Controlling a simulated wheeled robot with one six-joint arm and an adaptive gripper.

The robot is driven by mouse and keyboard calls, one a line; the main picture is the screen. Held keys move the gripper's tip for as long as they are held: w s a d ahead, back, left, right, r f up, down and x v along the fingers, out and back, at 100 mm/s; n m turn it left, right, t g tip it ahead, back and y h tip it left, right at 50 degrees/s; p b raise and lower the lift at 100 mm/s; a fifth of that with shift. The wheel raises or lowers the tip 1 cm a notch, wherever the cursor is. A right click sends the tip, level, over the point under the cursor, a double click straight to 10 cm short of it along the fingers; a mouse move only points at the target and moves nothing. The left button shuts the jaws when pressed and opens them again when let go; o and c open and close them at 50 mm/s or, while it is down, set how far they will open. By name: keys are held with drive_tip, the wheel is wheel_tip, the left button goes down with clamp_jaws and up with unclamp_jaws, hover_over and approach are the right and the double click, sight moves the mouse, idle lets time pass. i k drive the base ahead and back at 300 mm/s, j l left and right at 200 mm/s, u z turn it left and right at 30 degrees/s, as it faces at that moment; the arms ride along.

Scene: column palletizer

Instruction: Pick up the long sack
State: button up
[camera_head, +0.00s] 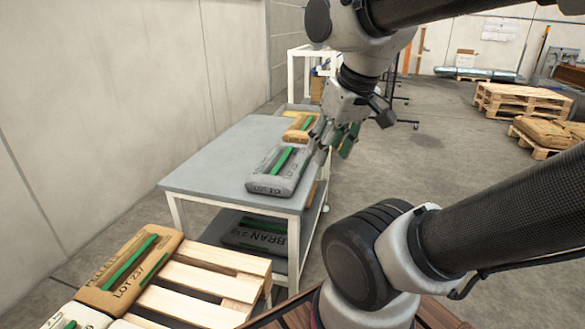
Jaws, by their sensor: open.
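A grey sack (280,171) with a green strip and dark print lies flat near the front right corner of the grey table. A smaller tan sack (300,127), also with a green strip, lies behind it. A tan sack (130,271) marked "LOT 237" lies on the wooden pallet at lower left. I cannot tell for certain which is the long sack. My gripper (332,140) is open and empty, pointing down by the table's right edge, just right of the grey and small tan sacks. Its fingertips are partly unclear against the background.
The grey table (215,157) has clear room at its left. A dark sack (258,234) marked "BRAN" lies on its lower shelf. The slatted pallet (205,285) is partly bare. A wall runs along the left. Stacked pallets (522,100) and sacks (548,132) stand far right.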

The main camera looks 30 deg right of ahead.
sight(279, 173)
drive_tip(key=i+j+z, duration=0.1)
drive_tip(key=z, duration=0.65)
drive_tip(key=i+l+u, duration=0.35)
drive_tip(key=i+l, duration=0.15)
drive_tip(key=i+l+u, duration=0.15)
drive_tip(key=l, duration=0.3)
drive_tip(key=i+l+u, duration=0.2)
drive_tip(key=l, duration=0.2)
drive_tip(key=i+l+u, duration=0.15)
drive_tip(key=l, duration=0.25)
drive_tip(key=i+l+u, duration=0.2)
drive_tip(key=l, duration=0.25)
